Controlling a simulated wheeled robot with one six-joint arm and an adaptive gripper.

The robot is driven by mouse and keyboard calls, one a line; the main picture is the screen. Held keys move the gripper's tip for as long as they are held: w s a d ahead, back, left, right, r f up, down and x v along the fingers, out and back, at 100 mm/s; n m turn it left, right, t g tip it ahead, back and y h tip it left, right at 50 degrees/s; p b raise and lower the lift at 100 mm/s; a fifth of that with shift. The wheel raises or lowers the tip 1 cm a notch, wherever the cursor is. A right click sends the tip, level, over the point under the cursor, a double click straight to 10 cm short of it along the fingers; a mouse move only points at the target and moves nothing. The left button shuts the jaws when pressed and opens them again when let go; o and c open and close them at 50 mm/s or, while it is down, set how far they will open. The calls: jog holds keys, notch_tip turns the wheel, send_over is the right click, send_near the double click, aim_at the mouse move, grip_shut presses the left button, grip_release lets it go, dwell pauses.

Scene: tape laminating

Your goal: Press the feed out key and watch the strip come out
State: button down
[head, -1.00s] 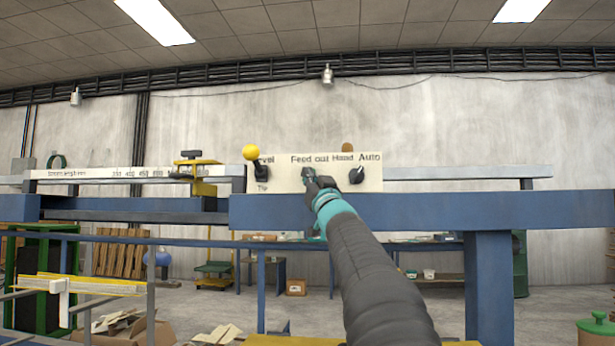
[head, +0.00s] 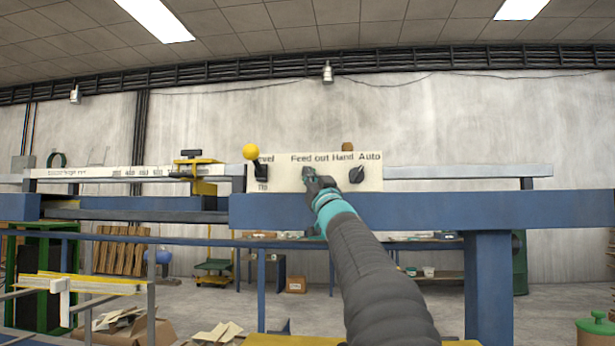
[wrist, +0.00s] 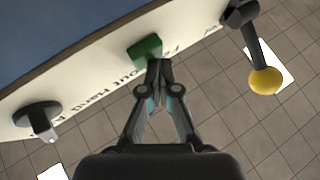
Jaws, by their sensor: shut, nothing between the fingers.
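The feed out key is a green block (wrist: 146,50) on the cream control panel (head: 283,182). In the head view, my gripper covers most of the key, below the "Feed out" label. My gripper (wrist: 158,68) is shut and empty. Its fingertips are right at the key's lower edge in the wrist view; I cannot tell whether they touch it or whether it is pushed in. The gripper also shows in the head view (head: 309,174), in front of the panel. I cannot make out a strip coming out in either view.
A lever with a yellow ball (head: 251,152) is left of the key, and a black Hand/Auto knob (head: 357,174) is right of it. The panel stands on a blue beam (head: 420,209). A white scale bar (head: 110,173) and a yellow bracket (head: 204,178) lie further left.

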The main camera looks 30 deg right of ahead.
jog(key=shift+s+a+f, duration=0.1)
jog(key=shift+s+a+b, duration=0.45)
jog(key=shift+s+a, duration=0.1)
jog(key=shift+s, duration=0.25)
jog(key=shift+s+a+b, duration=0.4)
jog(key=shift+s+a, duration=0.15)
jog(key=shift+s, duration=0.25)
jog(key=shift+s+a+b, duration=0.45)
jog(key=shift+s+a, duration=0.1)
jog(key=shift+s, duration=0.25)
jog(key=s+a+f+g, duration=0.6)
jog(key=s+f, duration=0.5)
jog(key=f, duration=0.8)
jog(key=s+a+f+g+y, duration=0.1)
jog(key=s+a+f+g, duration=0.5)
jog(key=s+f, duration=0.6)
jog(key=s+a+f+g, duration=0.6)
jog(key=s+f, duration=0.6)
jog(key=f, duration=1.3)
jog(key=shift+f+g, duration=0.3)
jog(key=shift+g, duration=0.5)
